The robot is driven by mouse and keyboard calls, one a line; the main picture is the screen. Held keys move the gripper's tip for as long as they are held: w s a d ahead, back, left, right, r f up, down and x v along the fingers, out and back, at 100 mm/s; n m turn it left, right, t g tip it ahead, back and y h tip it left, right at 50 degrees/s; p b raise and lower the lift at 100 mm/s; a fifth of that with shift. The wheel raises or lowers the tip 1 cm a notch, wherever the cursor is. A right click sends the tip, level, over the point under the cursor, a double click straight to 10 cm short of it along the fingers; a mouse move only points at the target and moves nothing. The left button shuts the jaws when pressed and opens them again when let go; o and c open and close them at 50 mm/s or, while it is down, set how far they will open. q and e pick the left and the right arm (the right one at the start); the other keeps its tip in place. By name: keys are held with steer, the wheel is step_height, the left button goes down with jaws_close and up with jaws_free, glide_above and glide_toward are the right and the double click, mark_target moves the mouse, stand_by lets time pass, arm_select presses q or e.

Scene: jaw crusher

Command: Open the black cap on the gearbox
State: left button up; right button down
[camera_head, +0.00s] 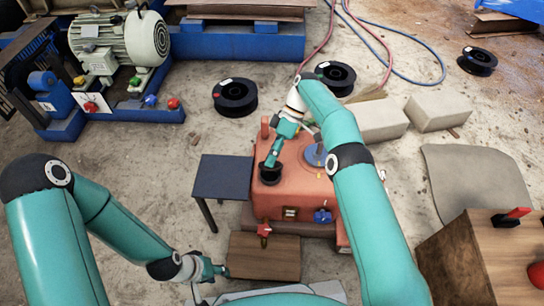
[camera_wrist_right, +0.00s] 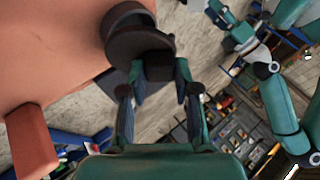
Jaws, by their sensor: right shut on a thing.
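The orange-red gearbox (camera_head: 295,190) stands in the middle of the head view and fills the upper left of the right wrist view (camera_wrist_right: 50,50). The round black cap (camera_head: 270,176) is on the gearbox's left part. In the right wrist view the cap (camera_wrist_right: 138,42) shows a disc with a dark block-like tab. My right gripper (camera_head: 270,163) is shut on this tab, its fingers on either side of it in the wrist view (camera_wrist_right: 162,78). Whether the cap is lifted is hard to tell. My left gripper (camera_head: 220,270) is low at the lower left, away from the gearbox; its fingers are too small to judge.
A dark small table (camera_head: 222,177) stands left of the gearbox, and a brown wooden board (camera_head: 264,256) lies in front. A wooden box with a red switch (camera_head: 485,262) is at the lower right. Black spools (camera_head: 235,97) and concrete blocks (camera_head: 438,109) lie behind.

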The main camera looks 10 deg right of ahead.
steer(key=shift+w+d, duration=0.1)
steer(key=shift+d, duration=0.05)
steer(key=c, duration=0.8)
jaws_free()
steer(key=shift+c, duration=0.2)
